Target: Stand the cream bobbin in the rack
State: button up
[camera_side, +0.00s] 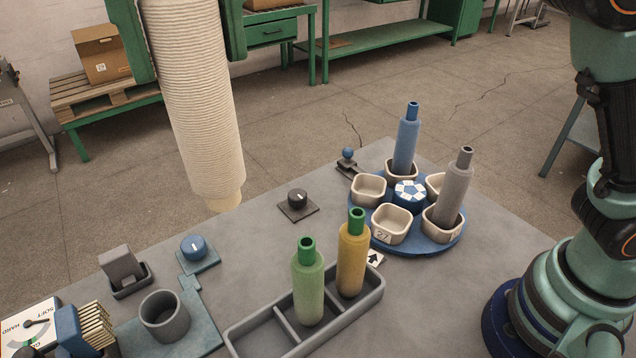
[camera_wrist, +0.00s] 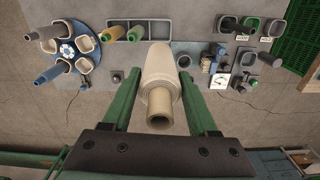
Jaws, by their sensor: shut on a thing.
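The cream bobbin (camera_side: 192,90) is ribbed and looms close to the side camera, slightly tilted, with its plain narrow end pointing down. My gripper (camera_wrist: 160,74) is shut on it, with a green finger on each side. In the wrist view, the cream bobbin (camera_wrist: 158,88) shows its hollow narrow end. In the side view its upper end is cut off. The grey rack (camera_side: 345,324) stands on the table, apart from the bobbin. Its right and middle compartments hold a yellow bobbin (camera_side: 352,258) and a green bobbin (camera_side: 308,285). Its left compartment looks empty.
A blue turntable (camera_side: 440,245) with cream cups holds a blue bobbin (camera_side: 407,140) and a grey bobbin (camera_side: 455,190). A grey cup (camera_side: 165,318), a blue knob (camera_side: 195,246) and a black knob (camera_side: 298,199) are left of and behind the rack. The table between them is clear.

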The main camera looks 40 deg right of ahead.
notch_tip(320, 180, down, 26)
dwell(0.8)
jog(key=shift+f, duration=0.25)
dwell(1.2)
jog(key=shift+f, duration=1.45)
jog(key=shift+f, duration=0.65)
jog(key=shift+f, duration=0.4)
dwell(0.3)
jog(key=o, duration=1.3)
